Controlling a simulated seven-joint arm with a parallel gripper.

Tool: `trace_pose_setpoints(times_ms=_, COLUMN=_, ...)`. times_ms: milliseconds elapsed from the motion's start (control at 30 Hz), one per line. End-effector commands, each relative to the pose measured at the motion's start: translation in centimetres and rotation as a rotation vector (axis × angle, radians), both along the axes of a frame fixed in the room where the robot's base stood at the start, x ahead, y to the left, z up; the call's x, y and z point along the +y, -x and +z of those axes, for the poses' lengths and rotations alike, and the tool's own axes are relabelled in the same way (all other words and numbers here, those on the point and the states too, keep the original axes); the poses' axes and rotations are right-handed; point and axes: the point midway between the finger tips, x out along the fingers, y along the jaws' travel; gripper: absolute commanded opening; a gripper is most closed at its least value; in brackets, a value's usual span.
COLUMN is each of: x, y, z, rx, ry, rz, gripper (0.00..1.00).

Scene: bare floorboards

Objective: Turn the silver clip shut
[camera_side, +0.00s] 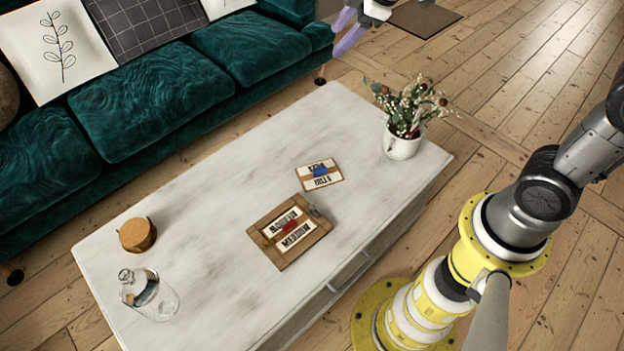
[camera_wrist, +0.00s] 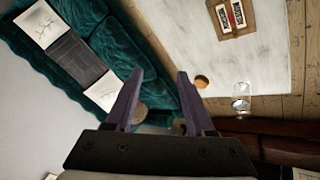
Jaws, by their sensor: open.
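A wooden frame-like board (camera_side: 262,222) with two printed labels and a small red piece lies flat on the marble-topped table. It also shows at the top of the wrist view (camera_wrist: 221,24). A small greyish metal piece (camera_side: 315,211) sits at the board's right edge and may be the silver clip; its turn is too small to tell. My gripper (camera_side: 340,42) is at the top of the side view, far from the board, partly cut off by the picture edge. In the wrist view my gripper (camera_wrist: 158,74) has its two purple fingers spread, with nothing between them.
A smaller labelled board (camera_side: 334,183) with a blue piece lies behind the wooden one. A white mug of flowers (camera_side: 403,145), round wooden coasters (camera_side: 137,235) and a glass bottle (camera_side: 150,296) stand on the table (camera_side: 215,195). A green sofa (camera_side: 160,105) stands behind.

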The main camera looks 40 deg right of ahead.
Motion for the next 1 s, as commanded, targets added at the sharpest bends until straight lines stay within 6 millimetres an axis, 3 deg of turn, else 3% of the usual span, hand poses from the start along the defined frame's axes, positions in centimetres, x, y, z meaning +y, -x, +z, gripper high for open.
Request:
trace_pose_setpoints(times_ms=33, x=0.5, y=-1.8, z=-2.2, rx=0.032, ry=0.020, rz=0.037, gripper=0.54)
trace_pose_setpoints(times_ms=200, x=1.9, y=-6.5, z=-9.6, rx=0.113, ry=0.081, rz=0.160, gripper=0.54)
trace_pose_setpoints(times_ms=400, x=3.6, y=-9.0, z=-20.6, rx=0.236, ry=0.126, rz=0.274, gripper=0.54)
trace_pose_setpoints(times_ms=600, x=4.8, y=-7.3, z=-32.3, rx=0.396, ry=0.137, rz=0.333, gripper=0.54)
trace_pose_setpoints(times_ms=700, x=5.1, y=-5.4, z=-36.6, rx=0.474, ry=0.137, rz=0.346, gripper=0.54)
trace_pose_setpoints(times_ms=800, x=5.2, y=-3.5, z=-39.4, rx=0.533, ry=0.139, rz=0.355, gripper=0.54)
trace_pose_setpoints(times_ms=1000, x=5.3, y=-2.3, z=-41.4, rx=0.566, ry=0.140, rz=0.364, gripper=0.54)
